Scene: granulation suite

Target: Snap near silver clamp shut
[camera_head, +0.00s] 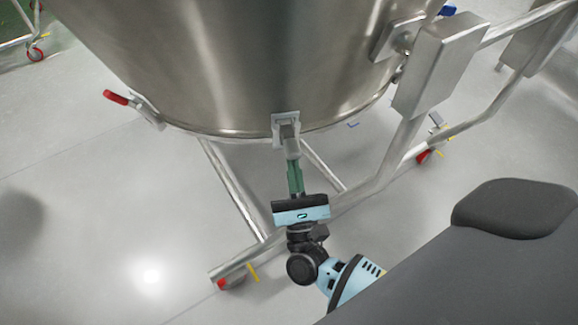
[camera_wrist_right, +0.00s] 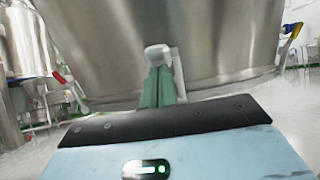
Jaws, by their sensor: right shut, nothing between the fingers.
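The near silver clamp (camera_head: 284,122) sits on the lower rim of the large steel vessel (camera_head: 230,70), at its front. Its grey lever hangs down toward my right gripper (camera_head: 294,166). In the right wrist view the pale lever end of the clamp (camera_wrist_right: 157,51) shows just beyond the tips of the green fingers of my right gripper (camera_wrist_right: 159,74). The fingers are together with nothing between them, at or against the lever; whether they touch it I cannot tell. The fingers partly hide the clamp. My left gripper is in neither view.
A red-handled clamp (camera_head: 117,98) sticks out from the rim on the left. A steel wheeled frame (camera_head: 232,180) carries the vessel, with a box-shaped post (camera_head: 441,66) on the right. Grey floor (camera_head: 90,220) is clear at the left.

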